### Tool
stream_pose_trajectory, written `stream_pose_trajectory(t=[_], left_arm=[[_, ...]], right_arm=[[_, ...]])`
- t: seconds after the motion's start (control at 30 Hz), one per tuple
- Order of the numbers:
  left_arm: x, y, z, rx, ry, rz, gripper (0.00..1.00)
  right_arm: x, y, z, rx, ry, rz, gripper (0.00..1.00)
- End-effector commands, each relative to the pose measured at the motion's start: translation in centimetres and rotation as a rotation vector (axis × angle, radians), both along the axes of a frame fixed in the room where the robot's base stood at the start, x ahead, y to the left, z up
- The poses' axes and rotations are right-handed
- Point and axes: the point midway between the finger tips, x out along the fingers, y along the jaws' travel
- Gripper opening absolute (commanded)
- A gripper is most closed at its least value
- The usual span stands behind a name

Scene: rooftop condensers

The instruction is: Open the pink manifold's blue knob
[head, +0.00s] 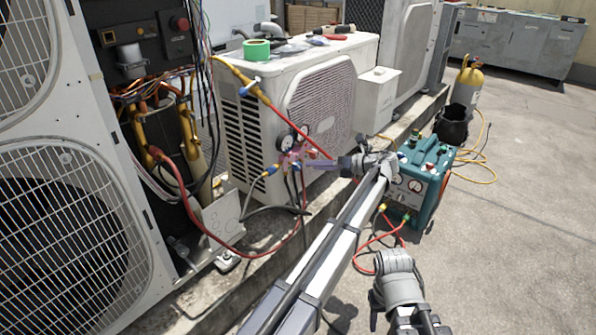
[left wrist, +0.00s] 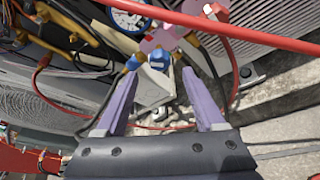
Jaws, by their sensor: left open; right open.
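The pink manifold (head: 292,157) hangs in front of the white condenser, with round gauges above it and hoses below. In the left wrist view the pink manifold (left wrist: 166,38) is at the top centre, and a blue knob (left wrist: 158,61) faces the camera below it. My left gripper (head: 309,164) is at the manifold's right side in the head view. In the left wrist view its two purple fingers (left wrist: 165,80) are apart, with the blue knob just beyond and between the tips. Contact cannot be told. My right gripper (head: 400,291) is low at the front right, away from the manifold.
A red hose (left wrist: 245,27) crosses the top of the left wrist view, close to the camera. A teal machine (head: 418,185) stands right of my left arm. Green tape (head: 256,50) and tools lie on the condenser (head: 345,60).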

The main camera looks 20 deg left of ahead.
Motion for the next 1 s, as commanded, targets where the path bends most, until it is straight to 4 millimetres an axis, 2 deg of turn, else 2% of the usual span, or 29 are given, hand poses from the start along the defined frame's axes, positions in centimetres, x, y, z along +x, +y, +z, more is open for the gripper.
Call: stream_pose_trajectory(t=[0.27, 0.73, 1.0], left_arm=[[0.0, 0.9, -0.3, -0.001, 0.000, 0.001, 0.71], [0.6, 6.9, -2.3, -0.001, -0.001, 0.001, 0.71], [0.6, 7.4, -2.3, -0.001, -0.001, 0.000, 0.71]], right_arm=[[0.0, 0.0, -0.3, 0.000, 0.000, 0.000, 0.50], [0.0, 0.0, -2.3, 0.000, -0.001, 0.000, 0.50], [0.0, 0.0, -2.3, 0.000, -0.001, 0.000, 0.50]])
